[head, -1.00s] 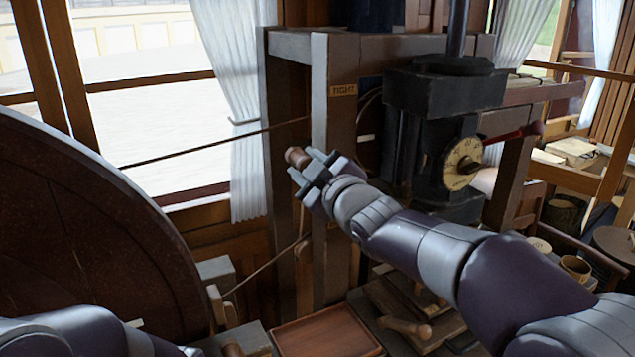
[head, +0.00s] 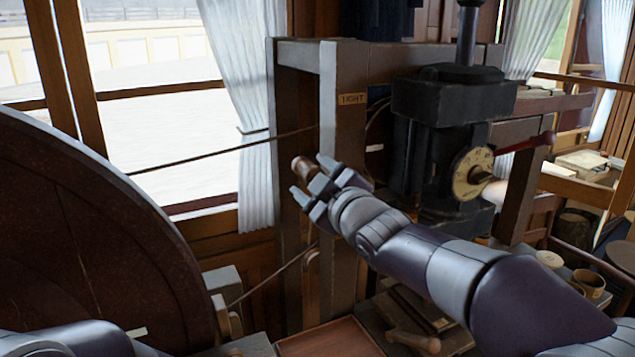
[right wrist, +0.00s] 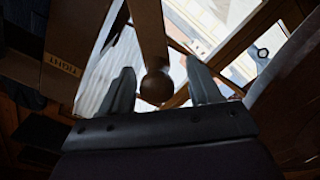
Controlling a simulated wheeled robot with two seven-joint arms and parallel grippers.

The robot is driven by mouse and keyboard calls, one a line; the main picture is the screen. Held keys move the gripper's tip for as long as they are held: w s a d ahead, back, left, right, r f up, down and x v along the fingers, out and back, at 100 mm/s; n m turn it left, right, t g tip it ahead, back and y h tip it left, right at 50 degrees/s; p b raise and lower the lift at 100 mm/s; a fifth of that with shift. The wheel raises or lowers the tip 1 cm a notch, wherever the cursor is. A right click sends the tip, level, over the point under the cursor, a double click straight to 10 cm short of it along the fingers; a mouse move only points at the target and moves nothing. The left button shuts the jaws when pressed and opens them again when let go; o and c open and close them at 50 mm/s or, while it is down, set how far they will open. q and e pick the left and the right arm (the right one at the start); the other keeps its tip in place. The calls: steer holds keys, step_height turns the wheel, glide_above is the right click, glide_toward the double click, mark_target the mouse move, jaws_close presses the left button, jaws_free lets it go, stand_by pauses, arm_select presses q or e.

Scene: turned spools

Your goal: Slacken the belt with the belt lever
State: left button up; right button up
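The belt lever (head: 303,168) has a brown wooden knob, seen at the left face of the frame post, below a "TIGHT" plate (head: 352,99). In the right wrist view the lever (right wrist: 153,45) ends in a round knob between my fingers, with gaps on both sides. My right gripper (head: 311,177) is open around it; the right wrist view also shows the fingers (right wrist: 162,90) spread. The lever's lower part is hidden in the head view. The belt (head: 225,148) is a thin brown cord running from the big wheel (head: 80,240) to the frame. My left gripper is out of view.
A dark press with a round dial (head: 472,173) and red-handled rod stands right of the post. A wooden tray (head: 330,340) lies below. Cups (head: 588,284) stand at the right. A window and curtain (head: 248,120) are behind.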

steer(key=shift+s+d, duration=0.15)
steer(key=shift+s, duration=0.1)
steer(key=b+v, duration=0.2)
steer(key=v, duration=1)
steer(key=s+d+f+m+g+h, duration=0.2)
steer(key=d+f+m+g+h, duration=0.15)
steer(key=f, duration=0.55)
steer(key=s+d+f+m+g+h, duration=0.2)
steer(key=d+f+m, duration=0.15)
steer(key=f, duration=0.45)
steer(key=s+d+f+m+g+h, duration=0.1)
steer(key=d+f+m+g+h, duration=0.25)
steer(key=f, duration=0.55)
steer(key=s+d+f+m+g, duration=0.4)
steer(key=s+d+f+g, duration=0.1)
steer(key=s+f, duration=0.6)
steer(key=shift+s+d, duration=0.25)
steer(key=shift+d, duration=0.25)
steer(key=shift+m, duration=0.25)
